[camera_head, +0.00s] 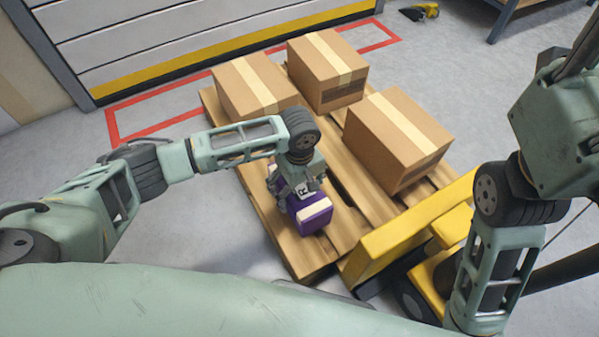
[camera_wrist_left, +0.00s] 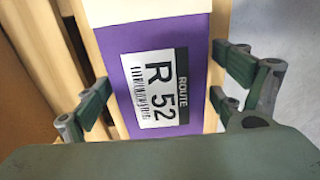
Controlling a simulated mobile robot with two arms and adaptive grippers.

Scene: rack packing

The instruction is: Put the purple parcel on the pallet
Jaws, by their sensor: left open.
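The purple parcel (camera_head: 315,217) sits on the near left part of the wooden pallet (camera_head: 309,256). It has a pale tape strip and a white label. In the left wrist view the parcel (camera_wrist_left: 199,50) fills the middle, with its label reading "ROUTE R 52". My left gripper (camera_head: 298,188) is right above the parcel in the head view. In the left wrist view its green fingers (camera_wrist_left: 158,88) are open, one side left of the parcel and the other right of it. My right arm is at the right, but its gripper does not show.
Three brown cartons stand on the pallet: back left (camera_head: 254,88), back middle (camera_head: 327,72) and right (camera_head: 398,138). A yellow pallet truck (camera_head: 408,235) is at the pallet's near right. A shutter door (camera_head: 200,40) and red floor lines lie behind.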

